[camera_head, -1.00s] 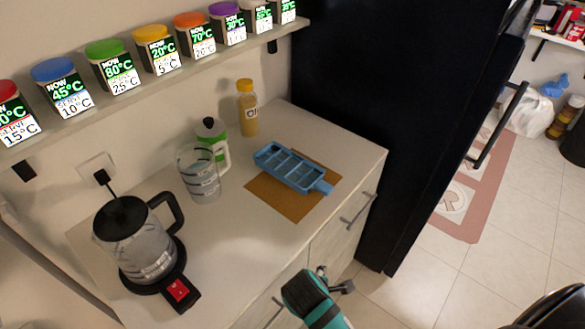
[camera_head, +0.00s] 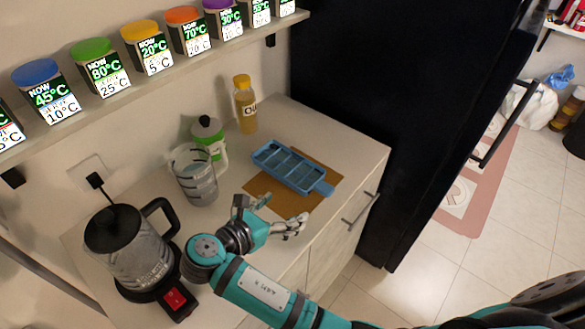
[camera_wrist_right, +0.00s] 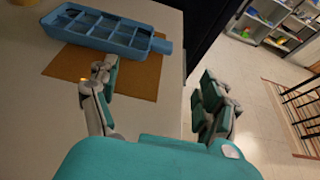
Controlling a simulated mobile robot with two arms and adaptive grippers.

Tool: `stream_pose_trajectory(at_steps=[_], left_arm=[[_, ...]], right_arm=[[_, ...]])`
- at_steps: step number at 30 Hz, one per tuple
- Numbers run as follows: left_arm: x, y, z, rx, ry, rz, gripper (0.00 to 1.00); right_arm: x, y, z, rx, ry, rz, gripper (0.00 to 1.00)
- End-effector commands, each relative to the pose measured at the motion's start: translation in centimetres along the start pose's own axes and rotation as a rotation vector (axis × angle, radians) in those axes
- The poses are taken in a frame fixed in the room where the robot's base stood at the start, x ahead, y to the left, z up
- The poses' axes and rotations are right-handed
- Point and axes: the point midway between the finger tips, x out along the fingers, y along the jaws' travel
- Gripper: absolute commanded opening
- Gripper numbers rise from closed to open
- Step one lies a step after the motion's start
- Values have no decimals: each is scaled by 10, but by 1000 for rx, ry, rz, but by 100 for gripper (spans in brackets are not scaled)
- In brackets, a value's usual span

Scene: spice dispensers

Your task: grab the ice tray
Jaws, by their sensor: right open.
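The blue ice tray (camera_head: 289,163) lies on a brown mat (camera_head: 257,190) on the counter, its handle toward the right. It also shows at the upper left of the right wrist view (camera_wrist_right: 100,28). My right gripper (camera_head: 273,212) is open and empty at the near side of the mat, short of the tray. In the right wrist view its two fingers (camera_wrist_right: 158,82) are spread apart, with the tray beyond the left finger and the counter edge between them. My left gripper is not in view.
A kettle (camera_head: 135,255) stands at the counter's left. A measuring jug (camera_head: 196,180), a green-and-white bottle (camera_head: 208,133) and a yellowish bottle (camera_head: 246,108) stand behind. A shelf of labelled jars (camera_head: 104,70) runs above. A black fridge (camera_head: 375,90) stands to the right.

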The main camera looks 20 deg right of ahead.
Motion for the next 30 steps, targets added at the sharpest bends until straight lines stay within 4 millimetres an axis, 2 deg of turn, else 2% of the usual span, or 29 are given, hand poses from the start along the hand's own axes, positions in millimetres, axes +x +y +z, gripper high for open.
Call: stream_pose_trajectory(at_steps=[12, 15, 23, 30], left_arm=[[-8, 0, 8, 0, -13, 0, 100], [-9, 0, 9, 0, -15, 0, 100], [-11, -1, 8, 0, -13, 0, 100], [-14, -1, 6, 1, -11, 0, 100]], right_arm=[[86, -1, 1, -2, -2, -4, 80], [100, -1, 1, -1, -1, -3, 80], [120, -1, 1, 0, -1, -3, 80], [157, -1, 0, -1, 0, -3, 80]])
